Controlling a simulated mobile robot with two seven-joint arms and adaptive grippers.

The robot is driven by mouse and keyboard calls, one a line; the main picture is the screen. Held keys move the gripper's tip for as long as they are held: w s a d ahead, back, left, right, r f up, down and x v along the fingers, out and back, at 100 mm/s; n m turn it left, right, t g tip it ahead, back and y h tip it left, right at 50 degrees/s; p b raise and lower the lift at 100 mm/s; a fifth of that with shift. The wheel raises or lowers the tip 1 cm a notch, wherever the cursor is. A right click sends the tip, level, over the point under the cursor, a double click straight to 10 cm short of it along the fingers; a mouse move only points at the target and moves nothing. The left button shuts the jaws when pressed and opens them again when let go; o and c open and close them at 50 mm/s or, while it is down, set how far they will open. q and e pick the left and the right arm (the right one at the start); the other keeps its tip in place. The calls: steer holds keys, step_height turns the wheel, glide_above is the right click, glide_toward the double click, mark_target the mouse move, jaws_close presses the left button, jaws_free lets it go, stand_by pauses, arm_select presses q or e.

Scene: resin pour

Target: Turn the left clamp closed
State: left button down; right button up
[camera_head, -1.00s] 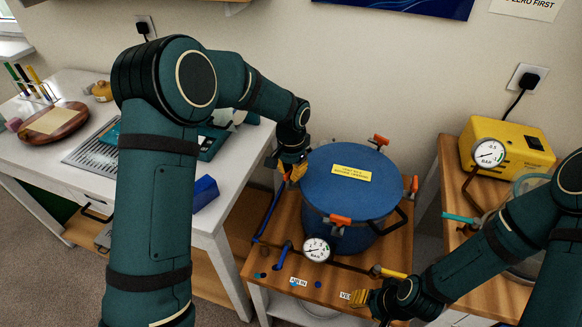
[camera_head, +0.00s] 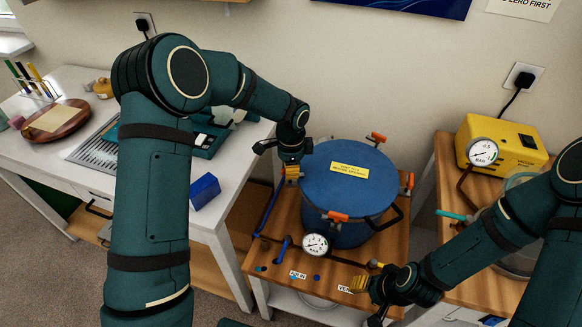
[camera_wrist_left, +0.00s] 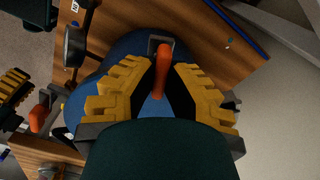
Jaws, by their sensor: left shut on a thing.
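The blue pressure pot (camera_head: 348,185) has a lid with a yellow label and orange-handled clamps around its rim. My left gripper (camera_head: 291,174) is at the left side of the lid and covers the left clamp in the head view. In the left wrist view, the orange handle of the left clamp (camera_wrist_left: 163,68) stands between the yellow fingers of my left gripper (camera_wrist_left: 158,90), which is shut on it. My right gripper (camera_head: 361,285) is low at the front right of the pot, near the vent label; its opening is unclear.
A round gauge (camera_head: 315,244) and blue-handled valve (camera_head: 284,243) sit in front of the pot. Other clamps show at the front (camera_head: 338,216), right (camera_head: 409,181) and back (camera_head: 377,138). A yellow pump (camera_head: 503,145) stands right; a blue block (camera_head: 205,190) lies on the white table.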

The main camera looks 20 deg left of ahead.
arm_select(q)
steer(key=shift+s+f, duration=0.1)
stand_by(0.4)
steer(key=c, duration=1)
jaws_free()
steer(key=shift+r, duration=0.2)
steer(key=shift+r, duration=0.3)
step_height(320, 180, up, 11)
steer(key=shift+r, duration=0.1)
